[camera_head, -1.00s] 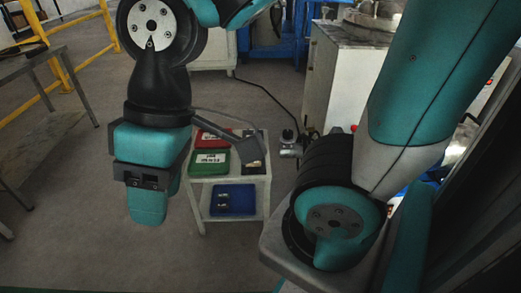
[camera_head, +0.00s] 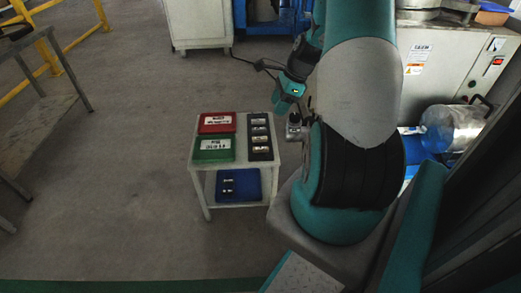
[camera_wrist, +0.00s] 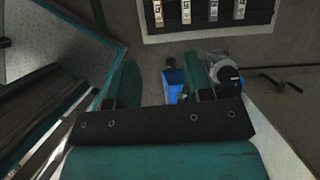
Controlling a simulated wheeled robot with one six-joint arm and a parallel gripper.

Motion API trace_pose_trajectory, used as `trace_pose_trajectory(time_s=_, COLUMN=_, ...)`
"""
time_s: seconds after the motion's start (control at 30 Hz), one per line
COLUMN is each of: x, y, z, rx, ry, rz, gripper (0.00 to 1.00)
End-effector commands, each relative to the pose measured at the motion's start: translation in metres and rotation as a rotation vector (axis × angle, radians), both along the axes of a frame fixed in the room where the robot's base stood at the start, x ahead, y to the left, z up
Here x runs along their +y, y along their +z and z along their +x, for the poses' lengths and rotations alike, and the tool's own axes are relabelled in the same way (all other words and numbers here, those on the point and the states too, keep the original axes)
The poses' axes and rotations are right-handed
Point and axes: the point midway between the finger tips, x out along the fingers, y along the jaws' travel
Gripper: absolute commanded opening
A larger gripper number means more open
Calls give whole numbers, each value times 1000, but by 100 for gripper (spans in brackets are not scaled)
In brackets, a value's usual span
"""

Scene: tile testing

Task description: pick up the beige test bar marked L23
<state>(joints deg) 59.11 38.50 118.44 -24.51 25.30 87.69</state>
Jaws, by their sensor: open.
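Several small test bars (camera_wrist: 185,11) lie side by side in a black tray (camera_head: 250,153) on a small white table. In the wrist view they show at the top edge, beyond my fingers, cut off by the frame. They look pale grey to beige; their markings are too small to read, so I cannot tell which is L23. My gripper (camera_wrist: 160,75) is open and empty, with its two teal fingers apart and short of the tray in that view. In the head view my arm reaches to the right of the table.
A red bin (camera_head: 217,129) and a green bin (camera_head: 213,156) stand left of the tray on the white table (camera_head: 268,174). A blue bin (camera_head: 245,193) sits on its lower shelf. A white machine cabinet (camera_head: 440,75) stands at right. The floor left of the table is clear.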

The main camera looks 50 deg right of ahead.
Motion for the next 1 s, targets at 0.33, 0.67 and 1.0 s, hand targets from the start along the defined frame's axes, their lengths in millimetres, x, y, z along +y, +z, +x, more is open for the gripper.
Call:
trace_pose_trajectory(time_s=0.33, x=12, y=-69, z=14, rx=9, ry=-39, rz=13, gripper=47)
trace_pose_trajectory(time_s=0.67, x=25, y=-115, z=30, rx=7, ry=-37, rz=10, gripper=47)
trace_pose_trajectory(time_s=1.0, x=34, y=-148, z=30, rx=9, ry=-38, rz=12, gripper=47)
